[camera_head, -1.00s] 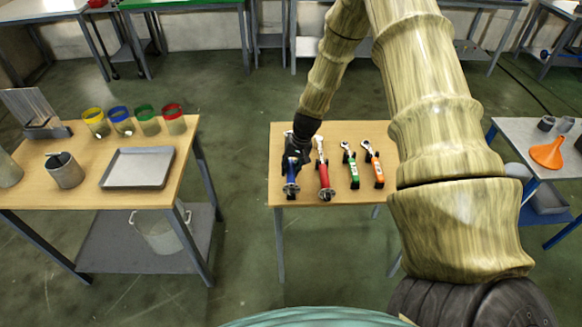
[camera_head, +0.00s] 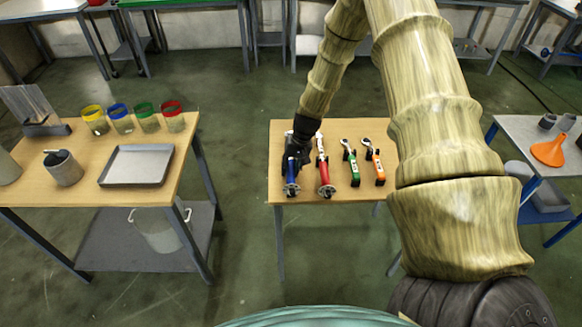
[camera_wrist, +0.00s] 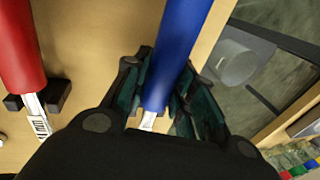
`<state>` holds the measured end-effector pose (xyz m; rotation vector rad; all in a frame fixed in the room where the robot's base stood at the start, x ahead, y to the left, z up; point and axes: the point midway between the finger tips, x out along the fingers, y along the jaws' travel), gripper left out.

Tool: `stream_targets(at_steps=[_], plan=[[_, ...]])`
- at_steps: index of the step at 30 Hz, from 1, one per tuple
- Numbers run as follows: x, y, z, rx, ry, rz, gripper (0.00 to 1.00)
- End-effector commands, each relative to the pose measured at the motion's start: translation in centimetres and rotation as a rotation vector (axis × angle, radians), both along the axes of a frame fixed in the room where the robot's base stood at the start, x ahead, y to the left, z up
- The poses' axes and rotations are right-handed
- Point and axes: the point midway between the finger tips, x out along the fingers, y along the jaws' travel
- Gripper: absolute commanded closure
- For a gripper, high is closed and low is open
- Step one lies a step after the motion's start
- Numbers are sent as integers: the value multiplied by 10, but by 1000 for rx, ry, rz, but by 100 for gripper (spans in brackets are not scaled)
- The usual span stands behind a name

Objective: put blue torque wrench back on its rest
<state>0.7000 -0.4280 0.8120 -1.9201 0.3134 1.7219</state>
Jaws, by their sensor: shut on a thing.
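The blue torque wrench (camera_head: 291,184) is at the left end of the row of wrenches on the small wooden table (camera_head: 330,198). My gripper (camera_head: 294,160) is over it from above and hides its upper part. In the wrist view the blue handle (camera_wrist: 176,50) runs between the two fingers of my gripper (camera_wrist: 165,98), which are shut on it. A strip of its pale shaft shows below the handle. Its rest is hidden under my gripper, so I cannot tell whether the wrench touches it.
The red wrench (camera_head: 325,174) lies close to the right, on black supports (camera_wrist: 50,97) in the wrist view. Green (camera_head: 354,170) and orange (camera_head: 378,168) wrenches lie further right. A table with a metal tray (camera_head: 137,166) and coloured-rim jars stands left, across a floor gap.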

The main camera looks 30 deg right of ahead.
Motion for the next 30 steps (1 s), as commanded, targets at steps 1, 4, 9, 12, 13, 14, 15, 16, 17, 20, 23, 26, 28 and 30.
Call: stream_targets(at_steps=[1, 4, 9, 12, 13, 14, 15, 16, 17, 20, 23, 26, 28, 30], plan=[[1, 0, -1, 0, -2, 0, 100], [1, 0, -3, 0, -2, 1, 100], [1, 0, -6, 0, -2, 1, 100], [1, 0, -8, 0, -2, 1, 100], [1, 0, -9, 0, -2, 1, 100], [1, 0, -9, 0, -2, 1, 100], [1, 0, -10, 0, -2, 1, 100], [1, 0, -11, 0, -2, 1, 100], [1, 0, -11, 0, -2, 1, 100], [1, 0, -12, 0, -2, 1, 100], [1, 0, -13, 0, -2, 1, 100], [0, 0, -13, 1, -1, 0, 100], [0, 0, -13, 1, -1, 0, 100], [0, 1, -13, 1, 0, 0, 63]])
